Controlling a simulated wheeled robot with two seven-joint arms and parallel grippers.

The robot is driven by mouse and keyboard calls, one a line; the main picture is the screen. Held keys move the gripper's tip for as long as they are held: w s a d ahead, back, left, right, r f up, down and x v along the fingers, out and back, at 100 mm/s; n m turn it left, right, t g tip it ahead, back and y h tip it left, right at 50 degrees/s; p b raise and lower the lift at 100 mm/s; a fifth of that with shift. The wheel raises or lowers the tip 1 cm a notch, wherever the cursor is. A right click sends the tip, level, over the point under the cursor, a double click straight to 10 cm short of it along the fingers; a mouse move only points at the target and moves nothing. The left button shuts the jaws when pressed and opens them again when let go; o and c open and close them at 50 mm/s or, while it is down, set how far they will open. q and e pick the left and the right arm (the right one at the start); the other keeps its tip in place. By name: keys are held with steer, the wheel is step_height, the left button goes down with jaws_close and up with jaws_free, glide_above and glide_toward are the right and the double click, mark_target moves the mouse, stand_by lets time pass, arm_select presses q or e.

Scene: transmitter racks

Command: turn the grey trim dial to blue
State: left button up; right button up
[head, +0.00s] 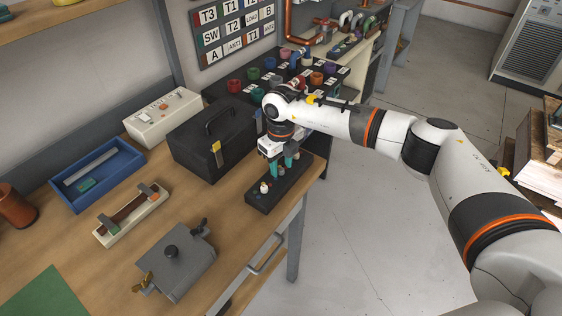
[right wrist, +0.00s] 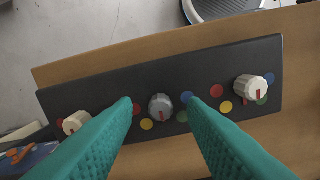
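The grey trim dial (right wrist: 160,107) is the middle of three knobs on a long black panel (right wrist: 205,75) in the right wrist view. Its red mark points toward the bottom of the picture, between the yellow dot (right wrist: 146,124) and the green dot (right wrist: 182,116). The blue dot (right wrist: 186,97) is at its upper right and a red dot (right wrist: 136,109) at its left. My right gripper (right wrist: 162,104) is open, its teal fingers on either side of the dial with visible gaps. In the head view my right gripper (head: 282,166) is over the panel (head: 290,187) and hides the dial. My left gripper is not in view.
Cream knobs stand left (right wrist: 76,122) and right (right wrist: 250,87) of the grey dial. A black case (head: 205,140) stands left of the panel, and a dark box with coloured knobs (head: 235,86) behind. A grey metal box (head: 178,265) sits nearer. The table edge is close on the right.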

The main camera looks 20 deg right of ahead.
steer(key=shift+f, duration=0.35)
jaws_close()
